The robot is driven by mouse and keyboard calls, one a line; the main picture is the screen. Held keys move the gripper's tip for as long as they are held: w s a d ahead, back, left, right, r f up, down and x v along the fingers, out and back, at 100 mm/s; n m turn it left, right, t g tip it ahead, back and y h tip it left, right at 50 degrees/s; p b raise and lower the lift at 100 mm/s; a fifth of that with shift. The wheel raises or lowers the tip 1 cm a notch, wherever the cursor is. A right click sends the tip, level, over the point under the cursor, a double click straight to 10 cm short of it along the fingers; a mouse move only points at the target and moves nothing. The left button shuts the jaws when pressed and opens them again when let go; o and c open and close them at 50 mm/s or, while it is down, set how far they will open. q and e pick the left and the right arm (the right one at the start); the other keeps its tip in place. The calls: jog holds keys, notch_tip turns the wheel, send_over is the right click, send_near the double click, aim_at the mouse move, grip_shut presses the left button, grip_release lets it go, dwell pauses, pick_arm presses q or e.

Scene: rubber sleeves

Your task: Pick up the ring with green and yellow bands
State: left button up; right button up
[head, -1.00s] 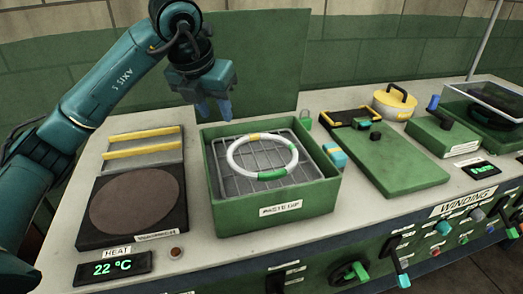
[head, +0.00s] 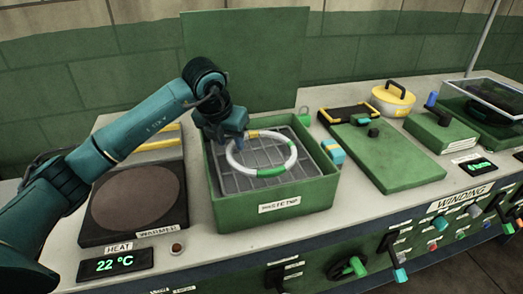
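A white ring (head: 283,166) with green and yellow bands lies on a wire rack (head: 235,184) inside an open green box (head: 275,209). One yellow band shows at its back and green bands at its front and right. My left gripper (head: 234,143) is low at the back left of the box, at the ring's back-left edge. Its fingers are small and partly hidden, so I cannot tell whether they touch the ring or how far apart they are. My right gripper is not in view.
The box lid (head: 248,60) stands upright behind. A round warmer plate (head: 135,199) reading 22 °C is on the left, under my arm. A green board (head: 385,155), a yellow pot (head: 392,99) and a blue-topped block (head: 333,151) are to the right.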

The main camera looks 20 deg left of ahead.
pick_arm(q)
jog(key=shift+c, duration=0.4)
grip_shut()
